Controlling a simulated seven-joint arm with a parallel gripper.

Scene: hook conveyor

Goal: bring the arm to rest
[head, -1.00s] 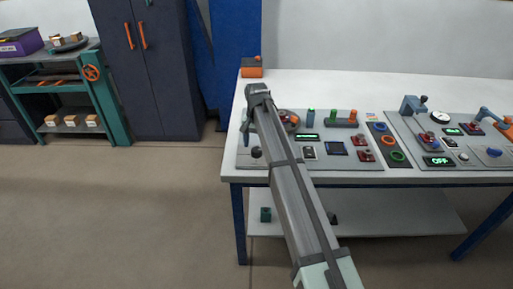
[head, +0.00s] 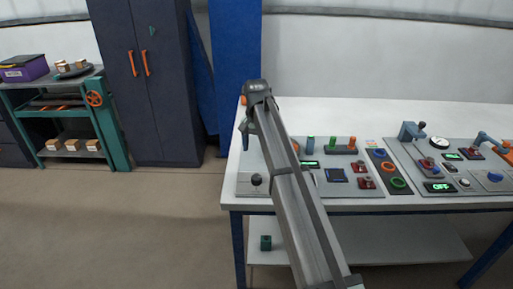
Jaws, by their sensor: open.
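My arm reaches up the middle of the head view, over the left part of the white table (head: 340,117). Its far joint is in front of the table's back left corner. My gripper (head: 245,132) shows only as a small blue-grey part hanging left of the arm, above the left control panel (head: 256,190). The rest of it is hidden behind the arm. It is open, and I see nothing held in it.
A second panel (head: 465,188) with a lit display stands at the right. An orange box (head: 243,100) is mostly hidden behind my arm. A dark cabinet (head: 160,90) and green shelf cart (head: 118,150) stand left. Floor at front left is clear.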

